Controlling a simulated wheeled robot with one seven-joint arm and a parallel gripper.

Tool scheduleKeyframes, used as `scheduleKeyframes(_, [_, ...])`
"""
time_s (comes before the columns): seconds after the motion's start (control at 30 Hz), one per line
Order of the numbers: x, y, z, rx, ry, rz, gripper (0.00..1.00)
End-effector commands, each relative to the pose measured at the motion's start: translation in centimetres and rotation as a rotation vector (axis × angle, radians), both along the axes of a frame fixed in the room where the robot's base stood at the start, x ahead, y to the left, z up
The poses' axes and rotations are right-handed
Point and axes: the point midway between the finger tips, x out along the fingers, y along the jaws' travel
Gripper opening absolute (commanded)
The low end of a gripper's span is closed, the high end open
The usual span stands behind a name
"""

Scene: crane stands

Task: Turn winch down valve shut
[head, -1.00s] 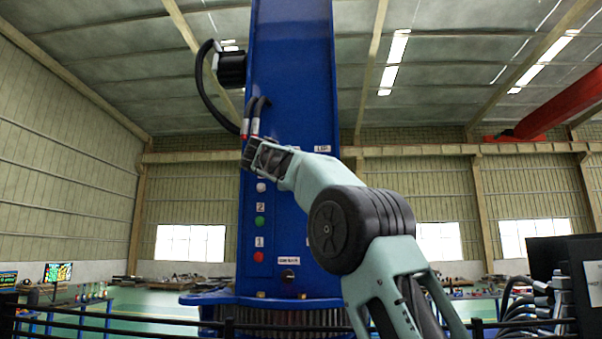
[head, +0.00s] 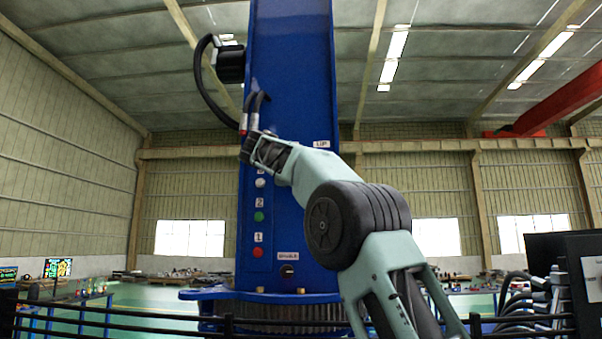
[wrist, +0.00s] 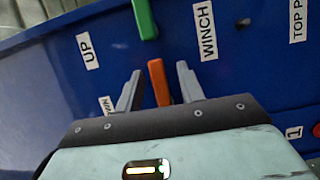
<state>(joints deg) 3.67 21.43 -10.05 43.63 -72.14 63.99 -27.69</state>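The wrist view shows a blue panel with an orange lever handle (wrist: 158,82) beside a partly covered label ending in "WN", likely DOWN. A green lever handle (wrist: 145,18) is above it, near the UP label (wrist: 88,50). The WINCH label (wrist: 206,30) is to the right. My gripper (wrist: 159,68) is open, with one finger on each side of the orange handle and a visible gap on both sides. In the head view my gripper (head: 257,150) is at the front of the blue crane column (head: 290,60), hiding the handles there.
Black hoses (head: 256,108) hang just above my gripper. Buttons, including a green one (head: 259,216) and a red one (head: 258,252), are below it on the column. A black railing (head: 120,319) crosses the foreground. A dark cabinet with cables (head: 560,270) stands at right.

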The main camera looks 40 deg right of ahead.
Motion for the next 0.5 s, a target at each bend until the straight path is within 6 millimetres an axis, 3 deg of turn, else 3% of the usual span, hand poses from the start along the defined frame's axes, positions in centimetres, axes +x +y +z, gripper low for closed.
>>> scheduleKeyframes(0.27, [-0.1,0.5,0.0,-0.002,-0.001,0.003,0.38])
scheduleKeyframes(0.5, [-1.2,4.4,-0.3,-0.002,-0.002,0.008,0.38])
